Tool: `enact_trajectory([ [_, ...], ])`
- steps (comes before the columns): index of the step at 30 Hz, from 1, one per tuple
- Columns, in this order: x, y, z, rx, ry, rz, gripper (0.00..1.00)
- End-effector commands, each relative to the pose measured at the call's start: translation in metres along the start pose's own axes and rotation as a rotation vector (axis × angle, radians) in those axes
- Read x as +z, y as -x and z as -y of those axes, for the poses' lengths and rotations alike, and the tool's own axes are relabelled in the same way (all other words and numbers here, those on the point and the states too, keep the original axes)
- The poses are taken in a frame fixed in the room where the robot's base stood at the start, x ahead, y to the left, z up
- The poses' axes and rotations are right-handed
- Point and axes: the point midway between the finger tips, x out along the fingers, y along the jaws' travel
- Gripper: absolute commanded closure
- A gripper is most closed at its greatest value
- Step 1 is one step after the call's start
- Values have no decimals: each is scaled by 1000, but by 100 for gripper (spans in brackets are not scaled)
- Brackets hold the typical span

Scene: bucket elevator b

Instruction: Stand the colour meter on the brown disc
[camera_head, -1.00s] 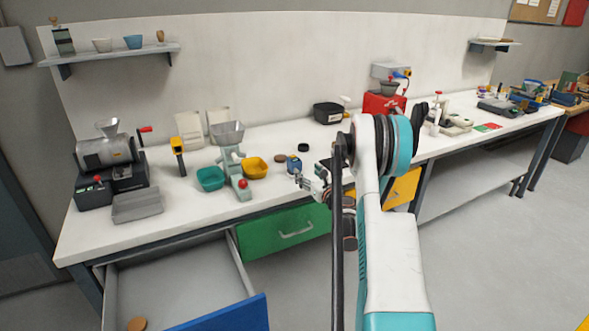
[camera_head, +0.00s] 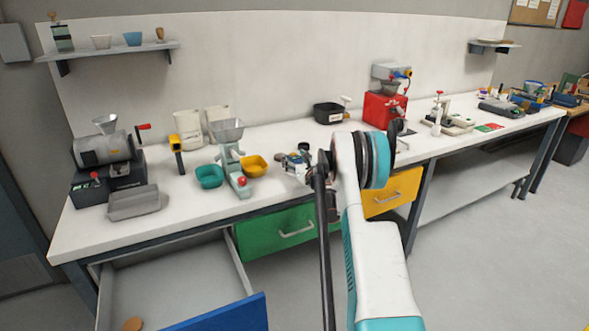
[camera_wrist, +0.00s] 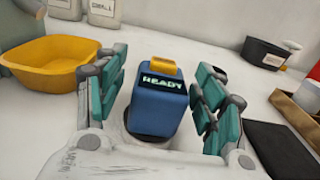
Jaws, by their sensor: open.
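The colour meter (camera_wrist: 158,100) is a blue block with a yellow top and a dark display reading READY. In the wrist view it stands upright between the teal-padded fingers of my gripper (camera_wrist: 162,72). The fingers are open, with a visible gap to the meter on both sides. In the head view my gripper (camera_head: 294,163) is low over the bench, right of the yellow bowl, and largely covers the meter. I cannot make out a brown disc on the bench now. A brown round piece (camera_head: 132,324) lies in the open drawer at lower left.
The yellow bowl (camera_head: 254,166) and teal bowl (camera_head: 209,176) flank a small hopper device (camera_head: 229,158). A black container (camera_head: 327,113) stands behind. In the wrist view, a brown-edged item (camera_wrist: 297,116) and a dark flat item (camera_wrist: 280,150) lie at right.

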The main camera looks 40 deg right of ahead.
Motion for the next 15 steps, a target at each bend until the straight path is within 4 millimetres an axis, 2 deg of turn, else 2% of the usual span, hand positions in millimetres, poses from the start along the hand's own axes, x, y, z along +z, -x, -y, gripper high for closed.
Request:
enact_trajectory([
  [6,1,0,0,0,0,0,39],
  [13,0,0,0,-1,0,0,91],
  [15,1,0,0,-1,0,0,100],
])
